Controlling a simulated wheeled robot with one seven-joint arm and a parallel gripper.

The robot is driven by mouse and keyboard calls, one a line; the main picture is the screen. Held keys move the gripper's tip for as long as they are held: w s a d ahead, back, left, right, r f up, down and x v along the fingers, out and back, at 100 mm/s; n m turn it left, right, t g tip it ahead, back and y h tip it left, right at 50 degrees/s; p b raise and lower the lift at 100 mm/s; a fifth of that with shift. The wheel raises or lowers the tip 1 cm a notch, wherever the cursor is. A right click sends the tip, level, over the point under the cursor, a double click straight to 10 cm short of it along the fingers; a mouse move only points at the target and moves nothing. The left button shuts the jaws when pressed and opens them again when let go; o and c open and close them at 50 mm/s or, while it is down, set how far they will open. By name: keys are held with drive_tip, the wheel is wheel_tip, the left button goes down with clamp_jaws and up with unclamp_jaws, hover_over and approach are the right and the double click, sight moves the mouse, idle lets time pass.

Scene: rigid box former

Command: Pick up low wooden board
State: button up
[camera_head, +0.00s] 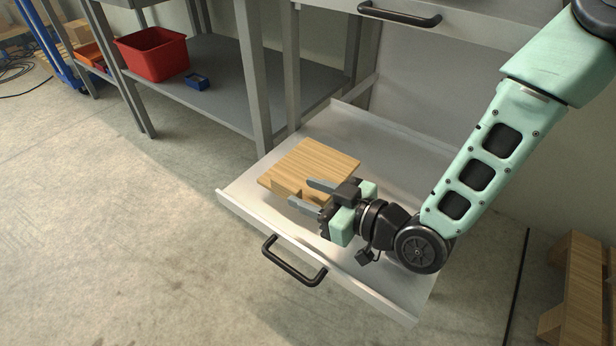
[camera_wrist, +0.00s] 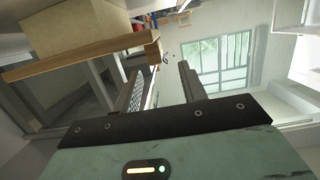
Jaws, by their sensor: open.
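The low wooden board (camera_head: 318,160) lies flat in the open drawer, toward its left end. A small wooden block (camera_head: 284,187) shows at the board's front edge; I cannot tell how they join. My gripper (camera_head: 301,193) is open at the board's near right side, its fingers pointing left toward that block. In the wrist view a long wooden edge (camera_wrist: 80,58) ends in a squarish end piece close to the left fingertip. My gripper (camera_wrist: 160,72) shows nothing clearly held between its fingers. Contact with the wood cannot be told.
The pulled-out drawer (camera_head: 355,268) has low walls and a black front handle (camera_head: 294,262). Another drawer handle (camera_head: 400,14) is above. A grey shelf rack (camera_head: 215,85) with a red bin (camera_head: 152,54) stands at left. A wooden pallet (camera_head: 578,300) is at lower right.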

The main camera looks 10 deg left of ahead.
sight(287, 184)
drive_tip(key=b+x, duration=0.1)
drive_tip(key=x, duration=0.1)
drive_tip(key=b+x, duration=0.1)
drive_tip(key=x, duration=0.2)
drive_tip(key=shift+w+a+f, duration=0.2)
drive_tip(key=shift+w+f, duration=0.05)
drive_tip(key=shift+w+a, duration=0.2)
drive_tip(key=shift+a, duration=0.25)
clamp_jaws()
